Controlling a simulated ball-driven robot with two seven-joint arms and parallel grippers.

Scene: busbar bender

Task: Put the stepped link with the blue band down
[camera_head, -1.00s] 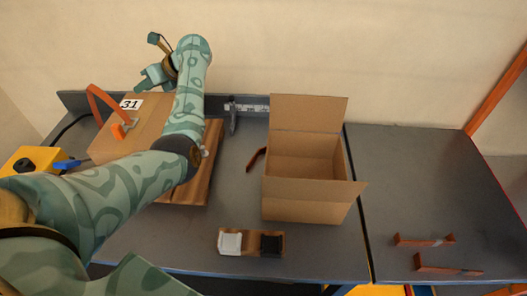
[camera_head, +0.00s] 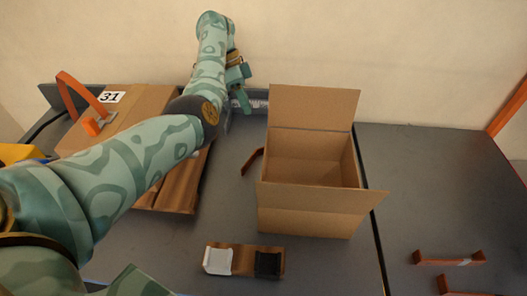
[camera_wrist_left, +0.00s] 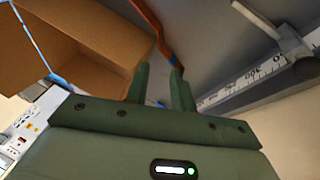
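My left gripper (camera_head: 244,104) is above the back of the bench, behind the bent link. In its wrist view the two green fingers (camera_wrist_left: 160,72) stand apart with a gap and nothing clearly held. A small blue spot shows low between them. My right gripper is not in view.
The open cardboard box (camera_head: 310,210) stands mid-bench. A ruler (camera_wrist_left: 250,78) runs along the back. A tray with white and dark pads (camera_head: 243,261) lies in front. Two copper links (camera_head: 449,259) lie on the right bench.

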